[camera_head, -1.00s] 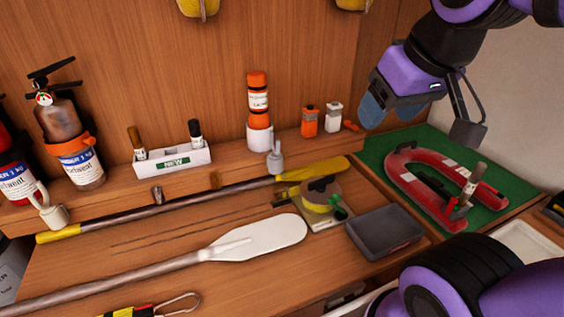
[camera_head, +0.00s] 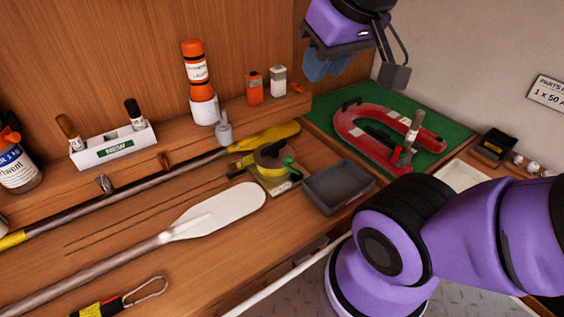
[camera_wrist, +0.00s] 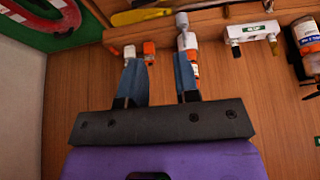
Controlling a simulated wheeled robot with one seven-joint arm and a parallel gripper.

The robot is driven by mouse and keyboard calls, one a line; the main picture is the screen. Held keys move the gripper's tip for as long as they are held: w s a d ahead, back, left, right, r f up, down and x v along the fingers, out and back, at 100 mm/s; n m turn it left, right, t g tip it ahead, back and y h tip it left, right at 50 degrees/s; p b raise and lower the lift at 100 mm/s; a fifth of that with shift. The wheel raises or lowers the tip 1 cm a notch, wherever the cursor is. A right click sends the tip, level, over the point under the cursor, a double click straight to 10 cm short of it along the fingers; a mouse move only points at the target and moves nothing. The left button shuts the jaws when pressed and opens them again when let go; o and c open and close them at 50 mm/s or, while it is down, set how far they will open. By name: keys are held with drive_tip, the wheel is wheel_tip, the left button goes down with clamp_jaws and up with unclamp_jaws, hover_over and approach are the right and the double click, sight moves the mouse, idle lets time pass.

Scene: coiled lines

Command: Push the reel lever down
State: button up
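The reel (camera_head: 271,160) is a yellow drum with a dark top on a pale base, on the wooden bench in the head view. A green-tipped lever (camera_head: 291,164) stands at its right side; its exact tilt is too small to tell. My gripper (camera_head: 326,65) is high above and behind the reel, near the wall corner, and touches nothing. In the wrist view my gripper (camera_wrist: 161,78) has its two blue fingers apart with nothing held between them. The reel is not clearly visible in the wrist view.
A grey tray (camera_head: 338,188) sits right of the reel, and a white paddle (camera_head: 225,207) lies in front. A red U-shaped float (camera_head: 375,140) lies on a green mat (camera_head: 447,130). An orange flare bottle (camera_head: 196,70) and small canisters (camera_head: 256,88) line the back shelf.

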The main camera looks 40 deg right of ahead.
drive_tip(key=shift+w+d+f, duration=0.1)
drive_tip(key=shift+w, duration=0.25)
drive_tip(key=c, duration=0.4)
drive_tip(key=w+d+f+m+g, duration=0.1)
drive_tip(key=w, duration=0.1)
drive_tip(key=w+d+f+m+g+y, duration=0.1)
drive_tip(key=w+m, duration=0.1)
drive_tip(key=w+d+f+m, duration=0.1)
drive_tip(key=w+m, duration=0.1)
drive_tip(key=shift+w+f+g, duration=0.25)
drive_tip(key=shift+g, duration=0.15)
clamp_jaws()
drive_tip(key=w+d+f+m+g+y, duration=0.1)
drive_tip(key=w+d+f+m+y, duration=0.1)
drive_tip(key=w+d+f+m, duration=0.3)
drive_tip(key=w+d+f+m+g+y, duration=0.1)
drive_tip(key=w+d+f+m, duration=0.4)
drive_tip(key=f, duration=0.7)
drive_tip(key=d+m+y, duration=0.1)
drive_tip(key=d+m, duration=0.1)
drive_tip(key=d, duration=0.1)
drive_tip(key=shift+d+m+y, duration=0.25)
drive_tip(key=shift+m+y, duration=0.15)
